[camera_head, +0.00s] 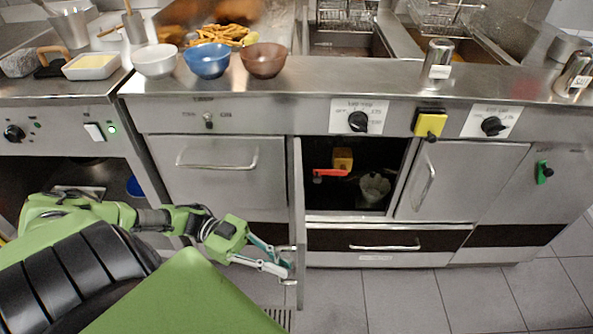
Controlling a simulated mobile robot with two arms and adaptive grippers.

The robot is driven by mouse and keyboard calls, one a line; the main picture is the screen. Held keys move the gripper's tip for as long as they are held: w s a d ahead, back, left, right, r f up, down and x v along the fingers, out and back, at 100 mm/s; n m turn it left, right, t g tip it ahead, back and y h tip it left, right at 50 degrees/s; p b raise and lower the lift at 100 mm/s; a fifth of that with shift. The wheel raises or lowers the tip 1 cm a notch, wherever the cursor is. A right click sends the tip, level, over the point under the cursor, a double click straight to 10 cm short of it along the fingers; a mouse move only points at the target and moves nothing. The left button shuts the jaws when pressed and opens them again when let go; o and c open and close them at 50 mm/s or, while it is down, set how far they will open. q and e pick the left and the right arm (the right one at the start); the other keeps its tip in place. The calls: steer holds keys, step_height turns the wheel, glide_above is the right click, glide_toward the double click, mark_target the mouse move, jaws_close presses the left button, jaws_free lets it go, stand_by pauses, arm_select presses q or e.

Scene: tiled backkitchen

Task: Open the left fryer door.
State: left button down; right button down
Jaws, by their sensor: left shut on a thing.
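The left fryer door (299,190) stands swung far open and shows almost edge-on as a narrow metal strip. Behind it the fryer compartment (343,160) is open, with a red lever valve (328,174) and a pale container inside. My left gripper (283,263) reaches in from the left and is shut on the door's handle (289,281) low on the door's left side. The fingers hide part of the handle. My right gripper is not in view.
The right fryer door (450,180) is closed. A closed drawer (390,243) lies below the compartment. White, blue and brown bowls (263,60) stand on the counter above. Tiled floor (400,298) is free in front.

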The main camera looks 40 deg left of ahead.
arm_select(q)
steer(key=shift+s+a, duration=0.3)
steer(key=shift+a, duration=0.25)
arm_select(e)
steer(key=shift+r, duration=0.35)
arm_select(q)
steer(key=c, duration=2.4)
jaws_free()
steer(key=shift+c, duration=0.2)
steer(key=v, duration=1.2)
